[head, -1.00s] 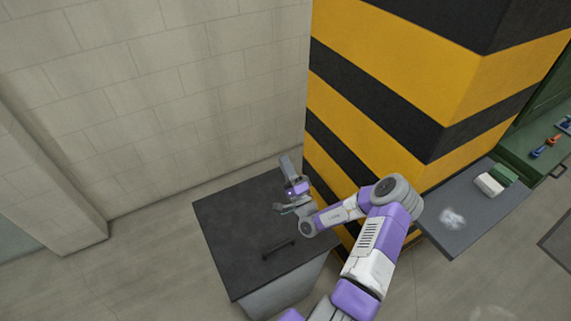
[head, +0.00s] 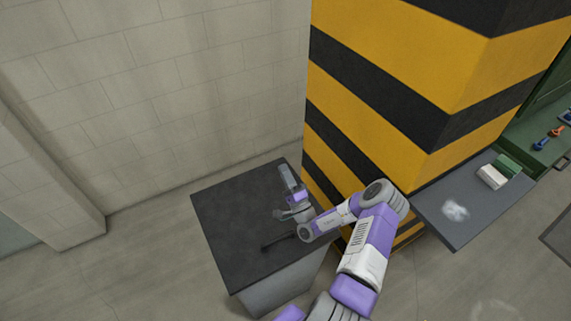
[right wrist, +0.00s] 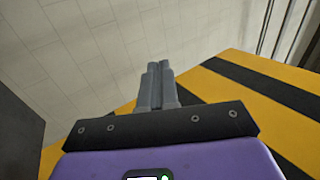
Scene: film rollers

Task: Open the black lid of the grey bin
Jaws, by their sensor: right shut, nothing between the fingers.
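The grey bin (head: 282,287) stands on the floor near the wall, left of the striped pillar. Its black lid (head: 225,215) lies flat on top and looks closed. A dark bar handle (head: 277,242) is on the lid near its front edge. My right gripper (head: 285,170) is over the back right part of the lid, beyond the handle, with its fingers pointing away from it. Its fingers (right wrist: 156,78) are together and empty in the right wrist view. My right forearm and wrist cover the lid's right edge. My left gripper is not in view.
The yellow-and-black pillar (head: 400,60) rises close to the right of the bin. A light block wall (head: 180,90) is behind. A grey shelf (head: 450,235) holding a white block (head: 491,177) and a green block is at the right. Floor left of the bin is clear.

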